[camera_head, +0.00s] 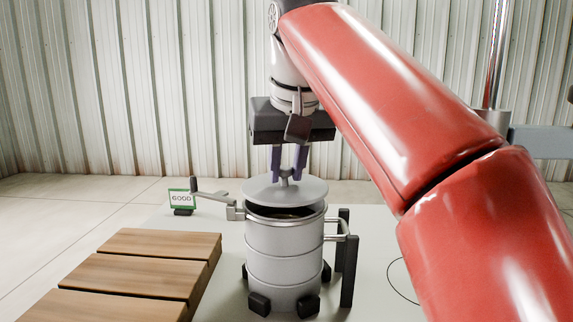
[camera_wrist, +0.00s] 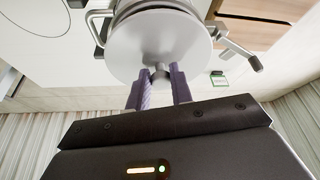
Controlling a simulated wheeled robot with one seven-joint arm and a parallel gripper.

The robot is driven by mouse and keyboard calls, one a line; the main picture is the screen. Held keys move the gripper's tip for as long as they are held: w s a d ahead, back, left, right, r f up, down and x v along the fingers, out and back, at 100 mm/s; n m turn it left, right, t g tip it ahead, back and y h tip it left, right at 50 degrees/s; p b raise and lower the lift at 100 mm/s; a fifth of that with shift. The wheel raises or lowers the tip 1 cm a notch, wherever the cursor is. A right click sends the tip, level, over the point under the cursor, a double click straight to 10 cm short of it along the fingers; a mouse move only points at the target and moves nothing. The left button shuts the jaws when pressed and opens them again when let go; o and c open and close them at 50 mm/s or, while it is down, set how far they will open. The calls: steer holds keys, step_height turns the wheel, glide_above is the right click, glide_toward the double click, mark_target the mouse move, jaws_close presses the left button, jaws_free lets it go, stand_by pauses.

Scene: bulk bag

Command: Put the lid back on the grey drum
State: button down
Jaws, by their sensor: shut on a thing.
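The grey drum (camera_head: 284,262) stands upright between black feet in the head view. Part of its rim shows behind the lid in the wrist view (camera_wrist: 122,16). The round grey lid (camera_head: 262,192) is just above the drum mouth, and a dark gap shows between it and the front rim. The lid also shows in the wrist view (camera_wrist: 130,45). My gripper (camera_head: 288,172) is shut on the lid's central knob, with its purple fingers (camera_wrist: 160,82) on either side. Whether the lid's far edge touches the rim cannot be told.
A clamp lever (camera_head: 212,198) sticks out left of the drum rim. A black post with a metal bracket (camera_head: 348,270) stands at the right. A green-framed GOOD sign (camera_head: 182,199) is at the back left. Wooden slats (camera_head: 140,275) lie at the front left.

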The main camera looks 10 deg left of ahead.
steer(key=shift+f, duration=0.85)
stand_by(1.7)
steer(key=c, duration=1.2)
jaws_free()
steer(key=shift+o, duration=0.6)
steer(key=o, duration=0.4)
steer(key=shift+r+p, duration=1)
steer(key=shift+r, duration=2.5)
